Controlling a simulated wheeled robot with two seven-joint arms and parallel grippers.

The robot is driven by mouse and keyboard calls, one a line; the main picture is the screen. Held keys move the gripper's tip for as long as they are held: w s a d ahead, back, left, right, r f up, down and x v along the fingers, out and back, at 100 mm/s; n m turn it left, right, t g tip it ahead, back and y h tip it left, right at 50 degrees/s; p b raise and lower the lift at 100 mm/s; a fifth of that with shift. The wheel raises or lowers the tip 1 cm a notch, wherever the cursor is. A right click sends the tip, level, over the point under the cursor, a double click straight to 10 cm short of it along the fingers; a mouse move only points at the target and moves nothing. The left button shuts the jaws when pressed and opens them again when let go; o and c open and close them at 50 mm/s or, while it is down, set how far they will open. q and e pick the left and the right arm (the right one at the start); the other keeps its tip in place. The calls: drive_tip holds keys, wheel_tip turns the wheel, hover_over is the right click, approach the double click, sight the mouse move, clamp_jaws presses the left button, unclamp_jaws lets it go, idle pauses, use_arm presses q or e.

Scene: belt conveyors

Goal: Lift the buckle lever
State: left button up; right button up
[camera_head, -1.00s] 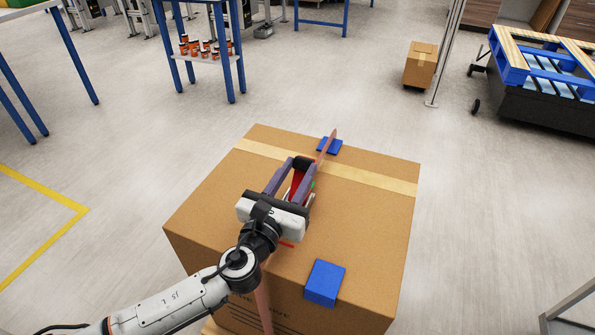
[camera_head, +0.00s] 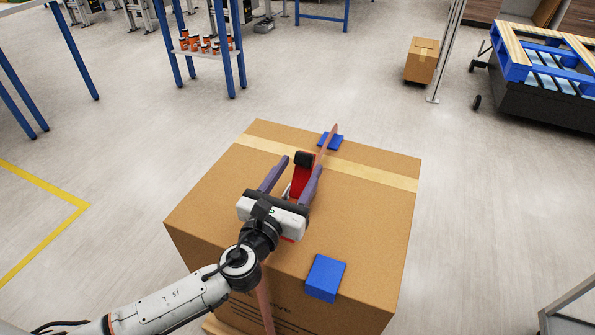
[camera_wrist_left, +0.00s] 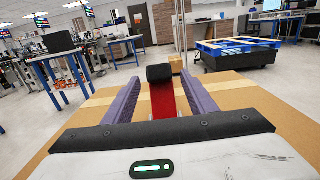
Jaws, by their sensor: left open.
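The buckle lever is red with a black end (camera_head: 303,159) and sits on top of a large cardboard box (camera_head: 220,205). A reddish strap (camera_head: 327,143) runs from it over the far edge of the box. My left gripper (camera_head: 301,165) is open, with its purple fingers on either side of the lever. In the left wrist view the lever's red body (camera_wrist_left: 164,100) stands between the spread fingers, with a visible gap on each side. The lower part of the buckle is hidden behind the gripper body. My right gripper is not in view.
Blue corner pads lie on the near edge (camera_head: 325,278) and far edge (camera_head: 331,141) of the box. A small carton (camera_head: 421,60) stands on the floor behind. Open floor surrounds the box on the left and right.

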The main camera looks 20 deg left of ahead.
use_arm(q)
drive_tip(key=s, duration=1)
drive_tip(key=shift+s+a+f, duration=0.1)
drive_tip(key=shift+s+a, duration=0.05)
drive_tip(key=shift+a, duration=0.25)
